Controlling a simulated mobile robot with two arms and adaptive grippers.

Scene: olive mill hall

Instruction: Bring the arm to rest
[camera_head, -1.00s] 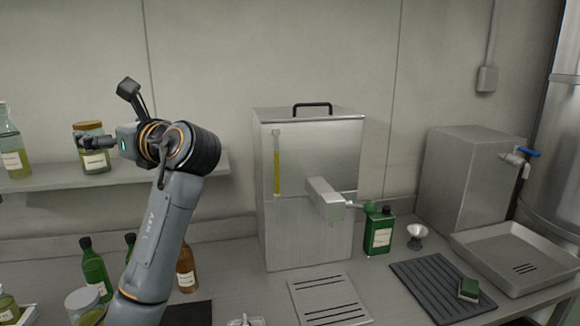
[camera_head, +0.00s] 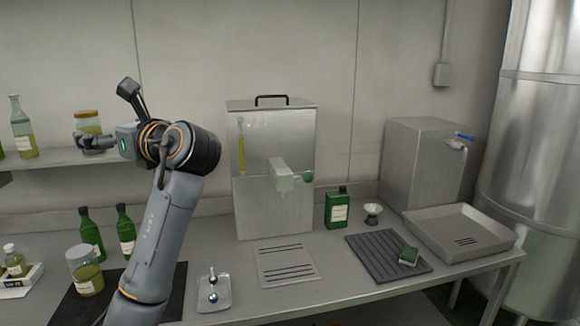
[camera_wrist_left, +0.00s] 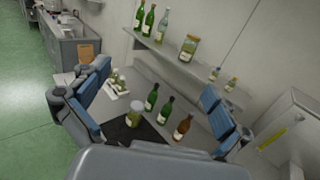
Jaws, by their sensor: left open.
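My left arm rises from the lower left in the head view, bent at the wrist. Its gripper (camera_head: 84,141) points left, in front of the wall shelf and a jar (camera_head: 88,123) with a gold lid. In the left wrist view the two blue-padded fingers of the left gripper (camera_wrist_left: 152,108) are wide apart with nothing between the pads. Bottles, the jar and the shelf show beyond them, clear of the pads. My right gripper is in neither view.
A steel tank (camera_head: 275,215) with a spout stands mid-counter. A green tin (camera_head: 338,209), a small funnel (camera_head: 373,214), a ribbed black mat (camera_head: 375,255) and a steel basin (camera_head: 460,252) are to the right. Green bottles (camera_head: 92,235) and a lidded jar (camera_head: 86,270) stand near my forearm.

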